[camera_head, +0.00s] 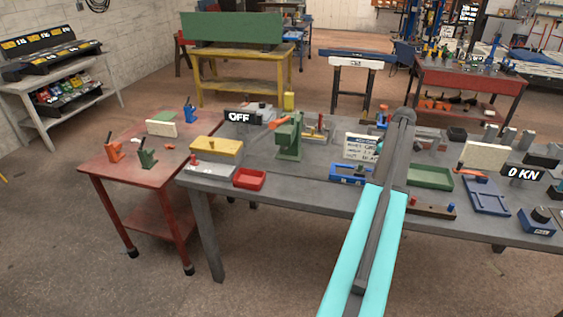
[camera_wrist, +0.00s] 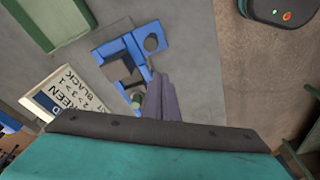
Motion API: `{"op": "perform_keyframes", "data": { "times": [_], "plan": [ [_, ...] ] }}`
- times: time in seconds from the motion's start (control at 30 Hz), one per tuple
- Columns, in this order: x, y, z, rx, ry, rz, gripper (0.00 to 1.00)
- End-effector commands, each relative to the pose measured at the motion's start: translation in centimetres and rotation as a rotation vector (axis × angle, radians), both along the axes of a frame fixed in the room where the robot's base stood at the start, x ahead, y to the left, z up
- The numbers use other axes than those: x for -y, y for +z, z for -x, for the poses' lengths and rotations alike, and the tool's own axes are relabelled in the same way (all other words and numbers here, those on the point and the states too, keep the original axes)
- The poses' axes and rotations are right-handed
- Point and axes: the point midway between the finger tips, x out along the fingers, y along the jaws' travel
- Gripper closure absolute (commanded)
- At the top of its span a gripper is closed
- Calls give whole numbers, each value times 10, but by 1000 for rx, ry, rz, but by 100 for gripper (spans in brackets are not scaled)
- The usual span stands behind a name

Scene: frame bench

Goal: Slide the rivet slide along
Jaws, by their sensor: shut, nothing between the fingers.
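A blue fixture (camera_head: 347,172) sits near the front edge of the grey bench, left of my arm in the head view. I take it to be the rivet slide, but no label shows. In the wrist view the blue fixture (camera_wrist: 133,44) has a dark block (camera_wrist: 118,70) in it and a round hole at one end. My gripper (camera_wrist: 160,84) is shut and empty, its grey fingers over the fixture's edge beside the dark block. I cannot tell whether they touch it. A small greenish round part by the fingertips is partly hidden. My arm hides the gripper in the head view.
A white text card (camera_head: 361,147) stands behind the fixture; it is close to the gripper in the wrist view (camera_wrist: 62,92). A green tray (camera_head: 430,177) lies right of my arm. A red tray (camera_head: 250,179) and green press (camera_head: 289,138) stand left. Bench space left of the fixture is clear.

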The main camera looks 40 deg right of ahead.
Motion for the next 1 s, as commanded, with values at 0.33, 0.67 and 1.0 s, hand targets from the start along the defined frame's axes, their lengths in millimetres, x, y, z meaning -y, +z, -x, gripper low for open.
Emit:
{"op": "perform_keyframes", "data": {
  "times": [0.33, 0.67, 1.0],
  "plan": [
    [0, 21, 0, 0, 0, -1, 100],
    [0, 23, 0, 0, 0, -1, 100],
    [0, 23, 0, 0, 0, -1, 100]
  ]
}}
